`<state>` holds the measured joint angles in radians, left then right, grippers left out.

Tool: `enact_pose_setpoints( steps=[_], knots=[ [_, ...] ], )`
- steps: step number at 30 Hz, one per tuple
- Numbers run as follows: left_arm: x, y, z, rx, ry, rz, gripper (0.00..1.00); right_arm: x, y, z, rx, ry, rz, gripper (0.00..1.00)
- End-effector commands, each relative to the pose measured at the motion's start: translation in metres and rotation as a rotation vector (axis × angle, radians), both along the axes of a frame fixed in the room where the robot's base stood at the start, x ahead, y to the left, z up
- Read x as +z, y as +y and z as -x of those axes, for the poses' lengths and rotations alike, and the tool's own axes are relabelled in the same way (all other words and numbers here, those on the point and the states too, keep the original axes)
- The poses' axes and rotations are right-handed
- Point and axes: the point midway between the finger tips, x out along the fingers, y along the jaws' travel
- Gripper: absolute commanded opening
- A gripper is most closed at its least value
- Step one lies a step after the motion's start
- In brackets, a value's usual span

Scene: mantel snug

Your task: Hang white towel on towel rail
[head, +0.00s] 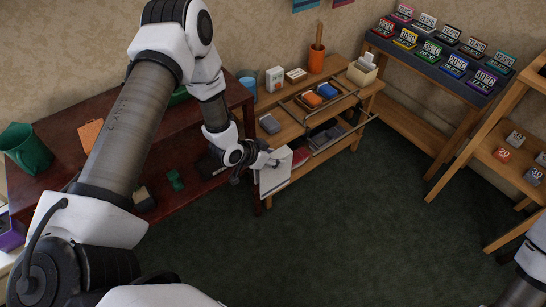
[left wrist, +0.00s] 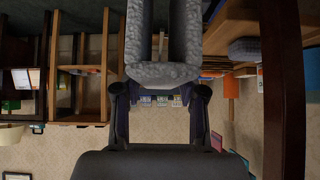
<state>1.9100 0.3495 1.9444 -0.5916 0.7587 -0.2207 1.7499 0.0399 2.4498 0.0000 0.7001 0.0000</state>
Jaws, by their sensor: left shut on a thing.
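The white towel (head: 274,174) hangs from my left gripper (head: 270,163) in the head view, just in front of the left end of the wooden bench. In the left wrist view, the towel (left wrist: 163,72) is a pale, folded piece between the fingertips of my left gripper (left wrist: 160,88), which is shut on it. A thin metal rail (head: 342,142) runs along the front of the bench, to the right of the towel. The towel looks apart from this rail. My right gripper is out of view; only part of my right arm shows at the lower right.
The wooden bench (head: 297,127) holds an orange pot (head: 317,61), an orange item (head: 312,99) and a blue item (head: 327,91). A dark red shelf (head: 62,180) stands left. A rack of coloured cards (head: 437,54) stands right. The dark green floor (head: 330,230) is clear.

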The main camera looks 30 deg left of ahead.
Motion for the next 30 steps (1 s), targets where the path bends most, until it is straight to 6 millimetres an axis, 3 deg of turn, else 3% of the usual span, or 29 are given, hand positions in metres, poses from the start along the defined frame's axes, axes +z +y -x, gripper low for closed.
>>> enact_pose_setpoints(
  steps=[30],
  knots=[
    [0.077, 0.000, 0.000, 0.000, 0.000, 0.000, 0.00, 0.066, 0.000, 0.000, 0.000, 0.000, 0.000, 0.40]
  ],
)
